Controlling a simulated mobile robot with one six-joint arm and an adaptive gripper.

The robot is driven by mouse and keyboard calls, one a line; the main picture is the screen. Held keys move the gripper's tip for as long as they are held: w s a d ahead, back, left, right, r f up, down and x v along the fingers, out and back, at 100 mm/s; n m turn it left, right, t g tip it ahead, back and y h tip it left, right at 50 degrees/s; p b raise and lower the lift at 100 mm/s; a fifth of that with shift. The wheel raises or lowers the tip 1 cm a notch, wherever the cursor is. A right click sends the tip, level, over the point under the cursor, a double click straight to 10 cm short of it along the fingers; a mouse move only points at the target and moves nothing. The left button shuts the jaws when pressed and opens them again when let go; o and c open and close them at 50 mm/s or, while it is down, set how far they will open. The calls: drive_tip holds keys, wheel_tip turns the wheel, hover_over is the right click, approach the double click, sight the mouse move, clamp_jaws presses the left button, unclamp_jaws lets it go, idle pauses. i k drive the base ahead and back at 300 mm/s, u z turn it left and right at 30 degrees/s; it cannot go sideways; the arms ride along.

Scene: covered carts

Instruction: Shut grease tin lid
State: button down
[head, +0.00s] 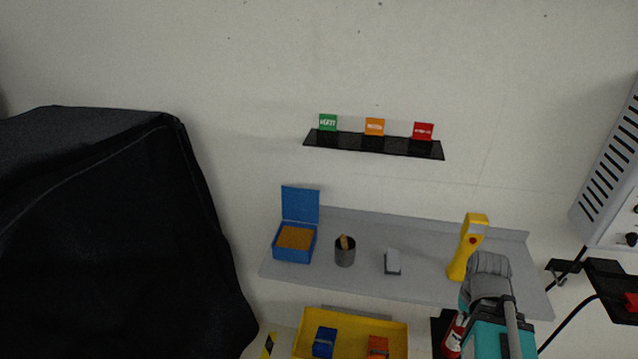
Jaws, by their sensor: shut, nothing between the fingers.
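The grease tin (285,254) is a blue square box at the left end of the grey wall shelf. It is filled with an orange-brown mass. Its blue lid (300,204) stands up open at the tin's back edge, roughly upright and leaning slightly back towards the wall. Nothing touches the lid. I cannot make out my gripper in the head view.
On the grey shelf (430,267) stand a dark cup (345,254), a small grey block (392,263) and a yellow tool (467,250). A yellow tray (396,333) lies below. A black cover (110,230) fills the left. A grey-and-teal shape (488,290) overlaps the shelf's right.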

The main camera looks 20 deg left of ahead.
sight(298, 205)
drive_tip(key=z, duration=0.7)
drive_tip(key=k, duration=1.15)
drive_tip(key=u, duration=1)
drive_tip(key=i, duration=0.7)
drive_tip(key=u, duration=0.05)
